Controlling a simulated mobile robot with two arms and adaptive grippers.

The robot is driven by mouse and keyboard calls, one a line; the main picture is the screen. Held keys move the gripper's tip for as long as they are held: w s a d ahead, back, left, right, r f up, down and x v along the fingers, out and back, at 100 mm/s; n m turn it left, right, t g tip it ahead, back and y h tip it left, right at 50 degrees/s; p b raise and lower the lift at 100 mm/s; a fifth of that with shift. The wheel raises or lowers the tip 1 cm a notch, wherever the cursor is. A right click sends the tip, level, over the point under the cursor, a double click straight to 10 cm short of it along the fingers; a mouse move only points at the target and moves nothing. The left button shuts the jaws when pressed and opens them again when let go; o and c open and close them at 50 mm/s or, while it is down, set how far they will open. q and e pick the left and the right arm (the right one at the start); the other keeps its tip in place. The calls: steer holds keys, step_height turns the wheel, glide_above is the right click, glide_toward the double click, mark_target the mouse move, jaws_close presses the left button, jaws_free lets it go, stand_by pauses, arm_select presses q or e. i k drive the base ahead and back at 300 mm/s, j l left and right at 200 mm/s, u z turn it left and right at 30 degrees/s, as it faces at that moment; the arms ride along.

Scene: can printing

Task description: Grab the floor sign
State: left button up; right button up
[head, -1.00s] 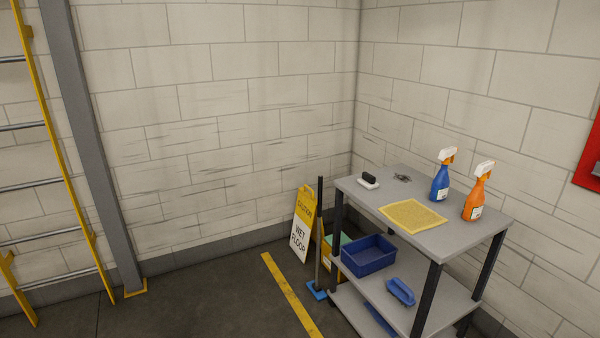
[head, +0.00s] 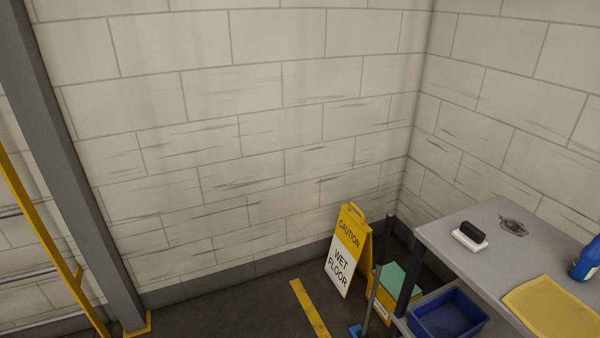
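The floor sign (head: 345,252) is a yellow and white folding board reading "CAUTION WET FLOOR", with a handle at its top. It stands upright on the dark floor near the back wall, left of the grey cart. Neither of my grippers shows in the head view.
The grey cart (head: 478,222) on the right holds a brush, a yellow cloth (head: 553,308), a blue bottle (head: 586,262) and a blue bin (head: 447,316). A yellow box (head: 384,312) and a mop handle (head: 371,300) stand between sign and cart. A yellow floor stripe (head: 309,309) lies left of the sign.

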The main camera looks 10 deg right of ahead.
mark_target(351, 248)
steer(key=i+j+z, duration=0.1)
steer(key=i+z, duration=0.25)
steer(key=i+j+z, duration=0.2)
steer(key=i+z, duration=0.15)
steer(key=i, duration=0.2)
steer(key=i+j+z, duration=0.3)
steer(key=i+j, duration=0.05)
steer(key=i, duration=0.1)
